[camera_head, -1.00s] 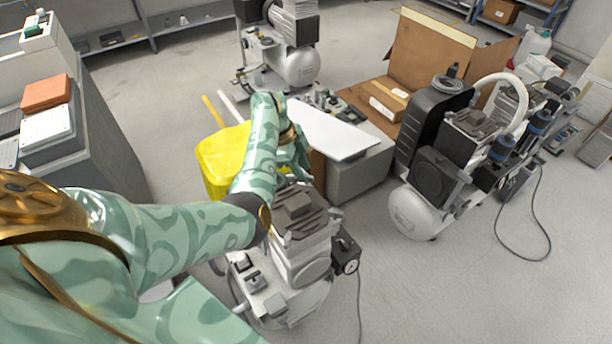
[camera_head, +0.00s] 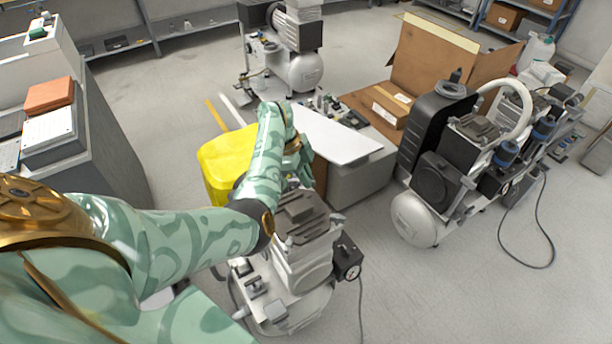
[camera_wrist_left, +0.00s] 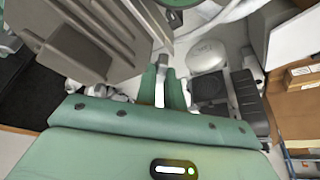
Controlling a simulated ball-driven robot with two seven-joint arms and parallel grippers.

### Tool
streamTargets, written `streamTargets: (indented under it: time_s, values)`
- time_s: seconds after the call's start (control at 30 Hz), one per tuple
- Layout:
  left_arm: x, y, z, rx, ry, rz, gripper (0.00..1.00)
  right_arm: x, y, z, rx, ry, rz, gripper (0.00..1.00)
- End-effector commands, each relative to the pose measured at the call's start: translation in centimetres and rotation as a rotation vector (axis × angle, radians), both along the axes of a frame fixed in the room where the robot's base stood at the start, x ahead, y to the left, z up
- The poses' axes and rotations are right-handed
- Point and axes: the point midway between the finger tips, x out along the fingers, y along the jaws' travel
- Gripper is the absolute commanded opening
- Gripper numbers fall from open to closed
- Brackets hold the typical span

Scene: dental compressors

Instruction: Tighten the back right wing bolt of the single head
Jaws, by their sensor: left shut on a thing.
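The single-head compressor (camera_head: 305,260) stands on the floor below my left arm, with its ribbed grey head (camera_head: 300,212) on top. My left gripper (camera_head: 302,172) reaches to the back right side of this head. In the left wrist view the ribbed head (camera_wrist_left: 85,35) fills the upper left. The fingers of my left gripper (camera_wrist_left: 164,80) are close together there, shut on a small grey part at their tips, which I take to be the wing bolt (camera_wrist_left: 164,60). The bolt is hidden in the head view. My right gripper is not in view.
A yellow bin (camera_head: 225,160) stands behind my arm. A grey box with a white panel (camera_head: 330,135) is just beyond the head. A larger black-and-white compressor (camera_head: 440,180) stands to the right, and a cable lies on the floor. Open floor (camera_head: 430,290) is at the lower right.

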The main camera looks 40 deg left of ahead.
Motion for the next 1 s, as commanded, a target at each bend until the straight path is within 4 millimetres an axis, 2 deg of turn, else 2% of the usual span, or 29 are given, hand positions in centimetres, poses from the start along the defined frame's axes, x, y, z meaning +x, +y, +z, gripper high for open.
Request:
streamTargets:
  time_s: [0.27,1.0]
  values:
    - [0.2,0.1,0.1,-0.001,0.0,-0.158,0.0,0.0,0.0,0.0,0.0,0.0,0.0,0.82]
    - [0.6,0.0,-0.1,0.0,0.0,-0.855,0.0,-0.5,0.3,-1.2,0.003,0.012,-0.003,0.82]
